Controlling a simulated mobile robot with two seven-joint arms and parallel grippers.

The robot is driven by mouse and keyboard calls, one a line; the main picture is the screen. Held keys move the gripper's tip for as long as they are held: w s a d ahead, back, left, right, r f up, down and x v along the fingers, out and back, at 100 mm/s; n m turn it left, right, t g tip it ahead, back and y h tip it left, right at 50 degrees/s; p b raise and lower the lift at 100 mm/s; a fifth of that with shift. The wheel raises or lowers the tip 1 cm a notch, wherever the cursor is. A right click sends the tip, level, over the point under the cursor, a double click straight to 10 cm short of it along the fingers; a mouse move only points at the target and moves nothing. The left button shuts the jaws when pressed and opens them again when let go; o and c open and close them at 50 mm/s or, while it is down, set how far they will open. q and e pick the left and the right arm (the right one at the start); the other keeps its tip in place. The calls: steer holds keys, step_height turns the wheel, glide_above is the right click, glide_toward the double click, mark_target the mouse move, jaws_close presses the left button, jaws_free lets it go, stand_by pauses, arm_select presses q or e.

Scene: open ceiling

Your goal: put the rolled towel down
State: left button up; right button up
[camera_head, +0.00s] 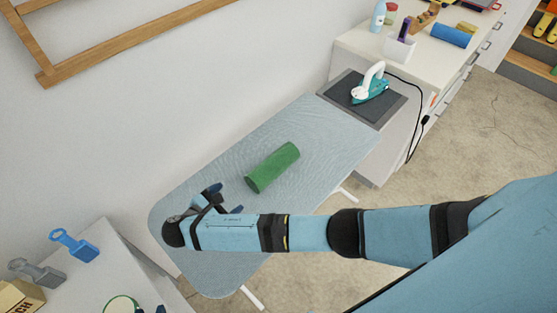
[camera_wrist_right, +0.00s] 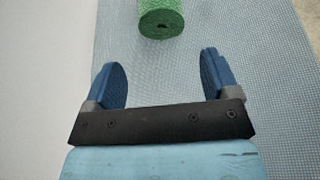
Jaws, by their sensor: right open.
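The green rolled towel (camera_head: 272,168) lies on its side on the blue ironing board (camera_head: 320,140), slanting across the board's middle. In the right wrist view one round end of the towel (camera_wrist_right: 161,22) shows at the top. My right gripper (camera_head: 224,199) is over the board, to the left of the towel and nearer to the board's rounded end. In the right wrist view my right gripper (camera_wrist_right: 162,82) is open, with nothing between its two blue fingers. A gap separates the fingers from the towel. My left gripper does not clearly show in the head view.
A white and teal iron (camera_head: 370,90) stands on a dark pad at the board's far end. Behind it, a counter holds a blue roll (camera_head: 451,35) and a white holder (camera_head: 399,46). A blue-handled brush (camera_head: 74,245) lies on the surface at lower left. The board around the towel is clear.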

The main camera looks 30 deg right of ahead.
mark_target(251, 183)
arm_select(q)
steer(key=f+b, duration=0.3)
steer(key=shift+s+d+f, duration=0.15)
steer(key=shift+d+f, duration=0.05)
steer(key=shift+f, duration=0.05)
arm_select(e)
steer(key=x, duration=0.8)
steer(key=shift+a+f, duration=0.1)
arm_select(q)
steer(key=shift+r, duration=0.2)
arm_select(e)
steer(key=shift+w+d, duration=0.2)
steer(key=shift+d, duration=0.2)
arm_select(q)
steer(key=shift+a+r, duration=0.15)
steer(key=shift+r, duration=0.25)
arm_select(e)
steer(key=x, duration=0.5)
steer(key=shift+a, duration=0.1)
arm_select(q)
steer(key=shift+f, duration=0.1)
steer(key=shift+f, duration=0.1)
arm_select(e)
steer(key=shift+c, duration=1.3)
steer(key=c, duration=0.5)
